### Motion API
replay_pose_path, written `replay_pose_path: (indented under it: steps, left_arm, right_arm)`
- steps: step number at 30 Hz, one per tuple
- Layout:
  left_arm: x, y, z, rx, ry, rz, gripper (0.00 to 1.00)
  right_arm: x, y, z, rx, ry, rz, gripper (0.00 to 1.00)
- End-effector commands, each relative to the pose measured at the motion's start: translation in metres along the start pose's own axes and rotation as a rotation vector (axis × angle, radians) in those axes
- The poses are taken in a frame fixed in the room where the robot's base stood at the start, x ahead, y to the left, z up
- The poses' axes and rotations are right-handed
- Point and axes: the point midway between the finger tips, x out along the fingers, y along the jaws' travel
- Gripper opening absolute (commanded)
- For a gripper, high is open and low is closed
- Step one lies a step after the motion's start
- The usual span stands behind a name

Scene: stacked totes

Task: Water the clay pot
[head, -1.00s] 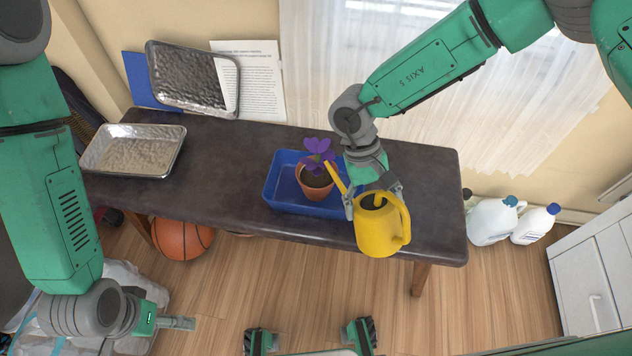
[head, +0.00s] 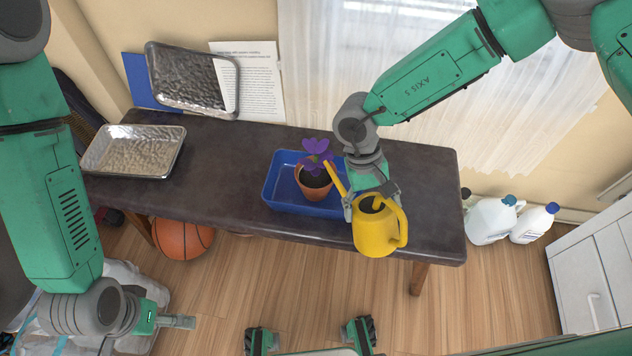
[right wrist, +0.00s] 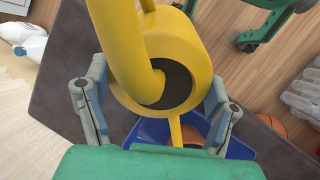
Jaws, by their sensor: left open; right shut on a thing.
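The clay pot (head: 314,186) holds dark soil and a purple flower (head: 317,152). It stands upright in a blue tray (head: 283,196) on the dark table. My right gripper (head: 371,204) is shut on the yellow watering can (head: 377,237). The can's spout points up and left, its tip close by the pot's right side at flower height. In the right wrist view the can (right wrist: 205,50) sits between both fingers, and part of the pot shows beyond the spout. No water is visible. My left gripper (head: 188,322) is open and empty at lower left, away from the table.
A metal tray (head: 133,172) lies at the table's left end, and another (head: 192,82) leans against the wall behind. White jugs (head: 492,219) stand on the floor at right. A basketball (head: 182,238) is under the table.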

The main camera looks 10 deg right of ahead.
Motion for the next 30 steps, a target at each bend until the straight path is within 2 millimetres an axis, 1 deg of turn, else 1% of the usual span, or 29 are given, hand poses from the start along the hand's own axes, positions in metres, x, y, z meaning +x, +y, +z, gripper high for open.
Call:
replay_pose_path:
  steps: [6,8,9,11,12,15,19,30]
  left_arm:
    - [0.003,0.0,0.0,0.0,0.0,0.0,1.0]
    - [0.007,0.0,0.0,0.0,0.0,0.0,1.0]
    - [0.009,0.0,0.001,0.0,0.0,0.0,1.0]
    - [0.013,0.0,0.001,0.0,0.0,0.0,1.0]
    - [0.018,0.0,0.001,0.0,0.0,0.0,1.0]
    - [0.025,0.0,0.002,0.0,0.0,0.0,1.0]
    - [0.028,0.0,0.002,0.0,0.0,0.0,1.0]
    - [0.025,0.0,0.001,0.0,0.0,0.0,1.0]
  right_arm:
    - [0.026,-0.004,-0.009,-0.003,0.144,-0.074,0.39]
    - [0.034,-0.004,-0.013,-0.001,0.19,-0.088,0.39]
    - [0.039,-0.005,-0.015,-0.001,0.216,-0.102,0.33]
    - [0.046,-0.006,-0.017,-0.002,0.252,-0.125,0.33]
    - [0.051,-0.006,-0.021,0.0,0.277,-0.129,0.29]
    - [0.057,-0.006,-0.026,0.003,0.321,-0.148,0.29]
    - [0.06,-0.008,-0.026,0.003,0.344,-0.166,0.29]
    - [0.057,-0.008,-0.024,0.002,0.346,-0.168,0.29]
